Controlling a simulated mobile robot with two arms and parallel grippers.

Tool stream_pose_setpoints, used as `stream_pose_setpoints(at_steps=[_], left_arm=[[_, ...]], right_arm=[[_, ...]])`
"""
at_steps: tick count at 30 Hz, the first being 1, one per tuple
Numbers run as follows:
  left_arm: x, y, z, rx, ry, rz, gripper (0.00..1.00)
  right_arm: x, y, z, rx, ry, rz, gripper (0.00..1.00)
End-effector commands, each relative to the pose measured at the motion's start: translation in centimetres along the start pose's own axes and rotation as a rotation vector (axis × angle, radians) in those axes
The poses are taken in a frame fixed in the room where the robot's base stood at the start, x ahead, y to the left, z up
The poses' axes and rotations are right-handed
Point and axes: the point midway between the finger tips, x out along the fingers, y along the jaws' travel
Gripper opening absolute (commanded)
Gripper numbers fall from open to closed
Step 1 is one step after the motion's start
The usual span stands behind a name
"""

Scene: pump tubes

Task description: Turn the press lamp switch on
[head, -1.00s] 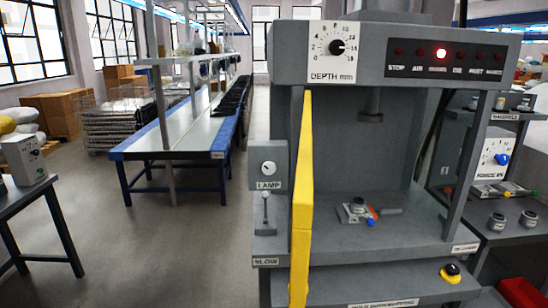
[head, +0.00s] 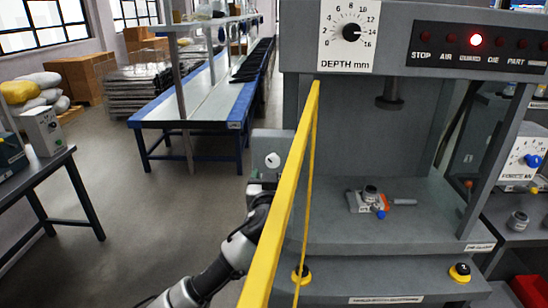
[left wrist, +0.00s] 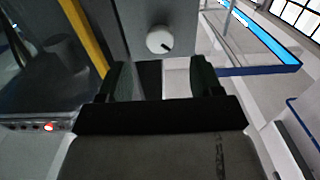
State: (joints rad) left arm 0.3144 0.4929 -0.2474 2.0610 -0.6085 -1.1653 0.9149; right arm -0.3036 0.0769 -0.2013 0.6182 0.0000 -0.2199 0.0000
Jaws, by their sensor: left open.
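The press lamp switch is a round white knob (head: 272,160) with a dark pointer mark, on a grey box (head: 262,146) at the press's left side. In the left wrist view the knob (left wrist: 159,39) is just beyond the fingertips, apart from them and roughly centred between them. My left gripper (left wrist: 161,78) is open and empty, facing the box. In the head view my left arm rises from the lower left to just below the box, and the yellow guard partly covers the gripper. The LAMP label is hidden there. My right gripper is not in view.
The yellow guard (head: 283,190) stands slanted close to the right of my left arm. Black buttons with yellow collars (head: 459,272) sit on the press front. A small fixture (head: 371,199) lies on the press bed. The floor left of the press is open.

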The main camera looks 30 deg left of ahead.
Motion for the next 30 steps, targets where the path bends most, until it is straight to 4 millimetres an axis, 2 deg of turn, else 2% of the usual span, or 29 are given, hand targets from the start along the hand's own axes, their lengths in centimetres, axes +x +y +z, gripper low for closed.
stream_pose_setpoints(at_steps=[1, 6, 12, 17, 25, 30], left_arm=[[1.1, 0.0, -0.5, 0.004, 0.002, -0.002, 0.66], [4.4, 0.0, -0.4, 0.005, 0.001, -0.001, 0.66], [6.9, 0.1, -0.2, 0.003, 0.0, 0.0, 0.66], [7.8, 0.0, -0.1, 0.002, 0.0, 0.0, 0.66], [7.9, 0.0, 0.0, 0.001, 0.0, 0.001, 0.66], [7.8, 0.1, 0.0, 0.002, -0.001, 0.002, 0.41]], right_arm=[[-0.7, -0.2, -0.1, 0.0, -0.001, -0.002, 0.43], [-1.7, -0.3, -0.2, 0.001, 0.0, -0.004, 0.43], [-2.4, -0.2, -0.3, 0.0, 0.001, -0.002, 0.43], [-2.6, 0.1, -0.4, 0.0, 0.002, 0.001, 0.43], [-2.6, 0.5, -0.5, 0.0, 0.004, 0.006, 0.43], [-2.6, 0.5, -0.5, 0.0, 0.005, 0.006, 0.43]])
